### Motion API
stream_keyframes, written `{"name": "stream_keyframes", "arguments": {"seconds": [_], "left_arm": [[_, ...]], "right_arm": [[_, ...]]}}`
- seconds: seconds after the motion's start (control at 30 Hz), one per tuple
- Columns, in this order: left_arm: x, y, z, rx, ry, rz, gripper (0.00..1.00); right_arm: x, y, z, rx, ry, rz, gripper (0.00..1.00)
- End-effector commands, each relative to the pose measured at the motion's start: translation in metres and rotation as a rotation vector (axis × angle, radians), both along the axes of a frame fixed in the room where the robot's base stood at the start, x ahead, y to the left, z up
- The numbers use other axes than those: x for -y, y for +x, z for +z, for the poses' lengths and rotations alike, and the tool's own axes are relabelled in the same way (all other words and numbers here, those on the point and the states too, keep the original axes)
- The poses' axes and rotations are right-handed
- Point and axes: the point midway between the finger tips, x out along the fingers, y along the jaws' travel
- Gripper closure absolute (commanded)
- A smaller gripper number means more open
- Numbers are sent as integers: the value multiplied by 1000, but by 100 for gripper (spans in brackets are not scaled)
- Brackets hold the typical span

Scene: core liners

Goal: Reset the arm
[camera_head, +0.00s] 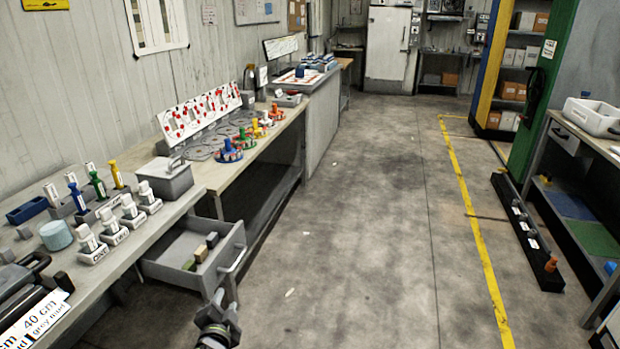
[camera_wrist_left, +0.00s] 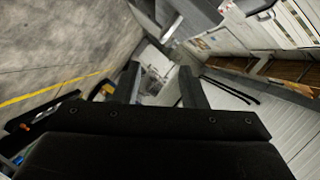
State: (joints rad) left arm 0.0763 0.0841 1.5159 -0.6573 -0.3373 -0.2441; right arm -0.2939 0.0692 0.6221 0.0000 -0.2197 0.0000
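My left gripper (camera_head: 226,303) is low in the head view, just in front of the open grey drawer (camera_head: 236,250) under the left bench. In the left wrist view its two fingers (camera_wrist_left: 161,72) stand apart with nothing held between them. It appears close to the drawer's front handle, but I cannot tell whether it touches. The drawer is pulled out and holds a few small blocks (camera_head: 201,254), one of them tan. My right gripper is not in view.
The left bench (camera_head: 168,216) carries coloured tools, white labelled holders and a grey lidded box (camera_head: 165,181). Farther along stand round coloured pieces (camera_head: 229,152). A low black rail (camera_head: 525,230) lies at right. The floor (camera_head: 375,210) between is open.

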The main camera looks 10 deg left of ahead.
Motion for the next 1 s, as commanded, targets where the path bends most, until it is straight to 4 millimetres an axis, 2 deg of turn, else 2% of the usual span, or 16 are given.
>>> {"name": "stream_keyframes", "arguments": {"seconds": [0.07, 0.17, 0.2, 0.27, 0.3, 0.37, 0.4, 0.47, 0.5, 0.57, 0.6, 0.67, 0.7, 0.8, 0.9, 1.0], "left_arm": [[-2, -10, -25, -46, -31, 6, 62], [-5, -33, -77, -143, -102, 26, 62], [-7, -47, -103, -192, -140, 39, 62], [-9, -72, -142, -268, -201, 64, 62], [-10, -90, -167, -317, -242, 85, 62], [-11, -120, -203, -389, -302, 118, 62], [-12, -142, -225, -436, -341, 144, 62], [-13, -176, -257, -506, -397, 187, 62], [-14, -201, -277, -552, -434, 218, 62], [-14, -238, -303, -616, -489, 269, 62], [-14, -264, -320, -658, -522, 305, 62], [-13, -305, -342, -720, -571, 364, 62], [-13, -333, -354, -760, -602, 404, 62], [-11, -399, -379, -846, -670, 505, 62], [-8, -452, -393, -909, -719, 594, 62], [-6, -489, -400, -950, -749, 658, 62]], "right_arm": [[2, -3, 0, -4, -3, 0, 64], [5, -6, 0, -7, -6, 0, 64], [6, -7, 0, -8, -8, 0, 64], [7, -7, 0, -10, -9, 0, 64], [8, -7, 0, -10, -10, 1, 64], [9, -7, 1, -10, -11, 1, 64], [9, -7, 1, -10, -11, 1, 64], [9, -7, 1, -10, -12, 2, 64], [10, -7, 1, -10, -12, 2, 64], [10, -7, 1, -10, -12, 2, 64], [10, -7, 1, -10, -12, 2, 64], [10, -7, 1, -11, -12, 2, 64], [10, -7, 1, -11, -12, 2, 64], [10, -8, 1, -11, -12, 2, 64], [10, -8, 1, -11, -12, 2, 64], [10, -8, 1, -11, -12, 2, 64]]}}
